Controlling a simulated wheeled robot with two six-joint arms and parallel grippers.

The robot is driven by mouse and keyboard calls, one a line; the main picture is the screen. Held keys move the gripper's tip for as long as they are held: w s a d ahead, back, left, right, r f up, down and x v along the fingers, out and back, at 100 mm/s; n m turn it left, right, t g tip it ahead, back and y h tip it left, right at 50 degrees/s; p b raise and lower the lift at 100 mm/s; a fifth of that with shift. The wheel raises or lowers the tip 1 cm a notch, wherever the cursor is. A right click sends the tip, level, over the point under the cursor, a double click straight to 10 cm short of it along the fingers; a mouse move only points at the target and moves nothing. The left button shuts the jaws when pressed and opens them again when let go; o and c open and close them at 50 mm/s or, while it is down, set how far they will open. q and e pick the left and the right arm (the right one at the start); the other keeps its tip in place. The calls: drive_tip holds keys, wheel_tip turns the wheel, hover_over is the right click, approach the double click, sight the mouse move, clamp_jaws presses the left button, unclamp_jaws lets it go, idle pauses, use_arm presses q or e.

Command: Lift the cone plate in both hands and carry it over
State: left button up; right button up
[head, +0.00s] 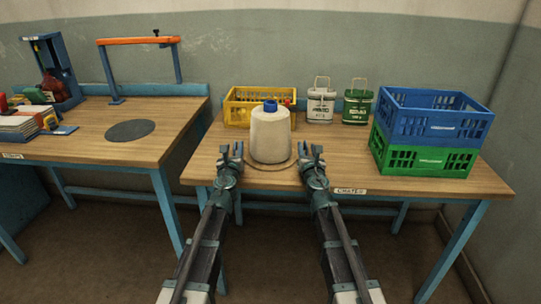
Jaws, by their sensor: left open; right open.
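The cone plate (262,167) is a thin round brown disc lying on the right table. A cream thread cone (270,138) with a blue top stands upright on it and hides most of the plate. My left gripper (231,152) is open at the plate's left side. My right gripper (309,154) is open at the plate's right side. I cannot tell whether either gripper touches the plate's rim. Neither gripper holds anything.
A yellow crate (237,112) stands behind the cone. White (321,104) and green (357,106) tins stand behind to the right. A blue crate (434,118) sits on a green crate (423,156) at right. The left table (80,126) bears a dark round mat (130,130); a gap separates the tables.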

use_arm(q)
drive_tip(key=shift+w, duration=1.15)
use_arm(e)
drive_tip(key=shift+w, duration=1.15)
use_arm(q)
drive_tip(key=shift+c, duration=0.3)
use_arm(e)
drive_tip(key=shift+c, duration=0.3)
use_arm(q)
clamp_jaws()
use_arm(e)
clamp_jaws()
